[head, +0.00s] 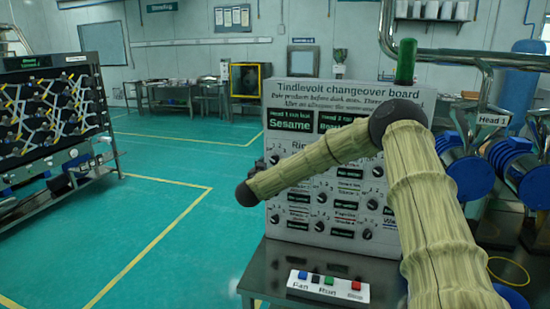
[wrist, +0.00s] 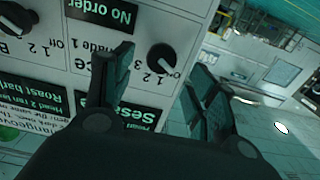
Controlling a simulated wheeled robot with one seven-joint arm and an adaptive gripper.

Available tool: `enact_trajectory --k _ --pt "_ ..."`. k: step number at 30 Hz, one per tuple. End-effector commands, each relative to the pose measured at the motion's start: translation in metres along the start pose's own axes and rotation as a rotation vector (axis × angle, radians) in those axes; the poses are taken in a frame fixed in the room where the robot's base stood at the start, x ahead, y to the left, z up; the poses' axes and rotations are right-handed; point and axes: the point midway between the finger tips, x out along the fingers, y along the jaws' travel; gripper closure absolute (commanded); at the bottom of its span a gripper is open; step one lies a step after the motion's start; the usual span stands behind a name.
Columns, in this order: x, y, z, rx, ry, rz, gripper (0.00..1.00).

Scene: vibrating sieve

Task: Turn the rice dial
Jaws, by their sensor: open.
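The changeover board (head: 320,240) stands on a metal table, with rows of black dials. Its heading beginning "Ri" is partly hidden by my arm. In the wrist view the board looks upside down. A black dial (wrist: 161,57) with numbers and "off" around it sits beside a heading ending in "ce", probably the rice dial. My gripper (wrist: 162,65) is open and empty, one finger on each side of that dial in the picture. I cannot tell how far the fingertips are from it. In the head view my arm hides much of the board.
A second dial (wrist: 16,18) sits at the wrist view's left edge. A small button box (head: 328,287) lies on the table (head: 285,258) before the board. A rack machine (head: 60,130) stands left; blue-ended machinery (head: 470,175) stands right. The green floor between is clear.

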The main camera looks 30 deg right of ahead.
Motion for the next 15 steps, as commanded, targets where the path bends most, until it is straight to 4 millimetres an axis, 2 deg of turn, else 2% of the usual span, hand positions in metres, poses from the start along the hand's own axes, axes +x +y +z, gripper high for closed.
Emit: enact_trajectory --k 6,15 --pt "0.035 0.001 -0.002 -0.001 0.0 0.002 0.43" --pt "0.06 0.0 0.0 0.0 -0.002 -0.001 0.43"
